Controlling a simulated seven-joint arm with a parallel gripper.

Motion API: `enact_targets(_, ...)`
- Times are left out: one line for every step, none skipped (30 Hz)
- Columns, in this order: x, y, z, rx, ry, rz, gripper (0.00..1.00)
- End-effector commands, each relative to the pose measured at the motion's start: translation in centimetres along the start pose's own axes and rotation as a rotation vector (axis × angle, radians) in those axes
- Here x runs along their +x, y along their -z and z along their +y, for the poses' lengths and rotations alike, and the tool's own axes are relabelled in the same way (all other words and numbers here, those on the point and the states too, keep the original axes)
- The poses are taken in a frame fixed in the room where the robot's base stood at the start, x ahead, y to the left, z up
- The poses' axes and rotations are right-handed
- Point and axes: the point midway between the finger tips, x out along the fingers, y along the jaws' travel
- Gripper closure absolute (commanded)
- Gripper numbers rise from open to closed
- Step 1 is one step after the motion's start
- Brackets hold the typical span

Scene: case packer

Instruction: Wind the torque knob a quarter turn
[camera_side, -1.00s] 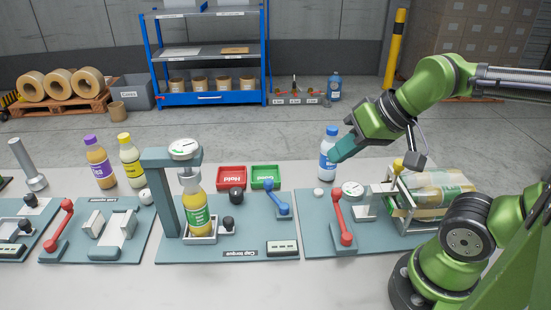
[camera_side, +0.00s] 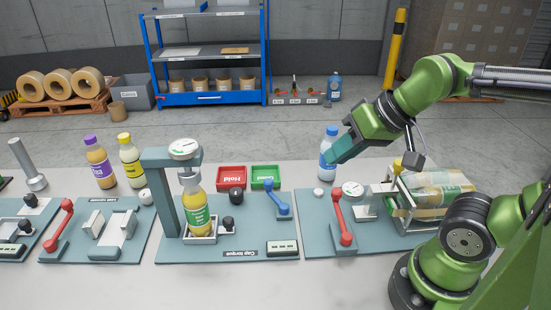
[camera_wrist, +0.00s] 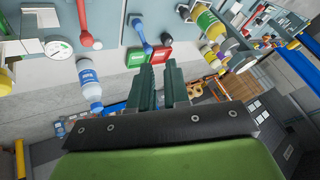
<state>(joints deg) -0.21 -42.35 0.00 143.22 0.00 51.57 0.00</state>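The cap torque station (camera_side: 250,240) stands in the middle of the bench. A yellow-green bottle (camera_side: 198,215) sits upright in its holder under a white dial (camera_side: 184,148). A small black knob (camera_side: 228,224) stands right of the holder and a rounder black knob (camera_side: 237,195) behind it; I cannot tell which is the torque knob. My gripper (camera_side: 338,152) is in the air, right of and away from both knobs. The wrist view shows its two fingers (camera_wrist: 161,85) apart, with nothing between them. A blue-labelled bottle (camera_wrist: 89,80) is beside the fingers, apart from them.
A blue lever (camera_side: 276,197) is on the station's right. Red (camera_side: 232,178) and green (camera_side: 265,178) trays lie behind. The station to the right has a red lever (camera_side: 341,218) and a wire-frame crate (camera_side: 397,212). Yellow and purple-capped bottles (camera_side: 97,163) stand left.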

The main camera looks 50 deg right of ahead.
Motion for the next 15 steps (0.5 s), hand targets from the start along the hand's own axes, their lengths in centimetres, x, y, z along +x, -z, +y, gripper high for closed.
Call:
enact_targets(0.7,-0.3,0.1,0.001,-0.009,-0.028,0.76)
enact_targets(1.0,-0.3,0.1,0.0,-0.014,-0.045,0.71)
enact_targets(1.5,0.0,-0.1,-0.002,-0.021,-0.065,0.65)
enact_targets(2.0,0.4,-0.3,-0.007,-0.028,-0.081,0.6)
enact_targets(2.4,0.9,-0.5,-0.012,-0.036,-0.098,0.56)
enact_targets(3.1,1.7,-0.9,-0.028,-0.048,-0.126,0.49)
enact_targets(3.6,2.4,-1.2,-0.049,-0.058,-0.149,0.45)
enact_targets(4.2,3.1,-1.6,-0.075,-0.066,-0.17,0.4)
enact_targets(5.0,4.1,-2.1,-0.116,-0.078,-0.2,0.34)
enact_targets(5.6,4.8,-2.5,-0.15,-0.085,-0.222,0.33)
enact_targets(6.3,5.5,-2.8,-0.187,-0.092,-0.245,0.33)
enact_targets(7.3,6.4,-3.3,-0.239,-0.1,-0.277,0.33)
enact_targets(8.1,7.1,-3.6,-0.281,-0.105,-0.301,0.33)
enact_targets(8.9,7.8,-4.0,-0.325,-0.11,-0.324,0.33)
enact_targets(10.0,8.6,-4.4,-0.384,-0.114,-0.356,0.33)
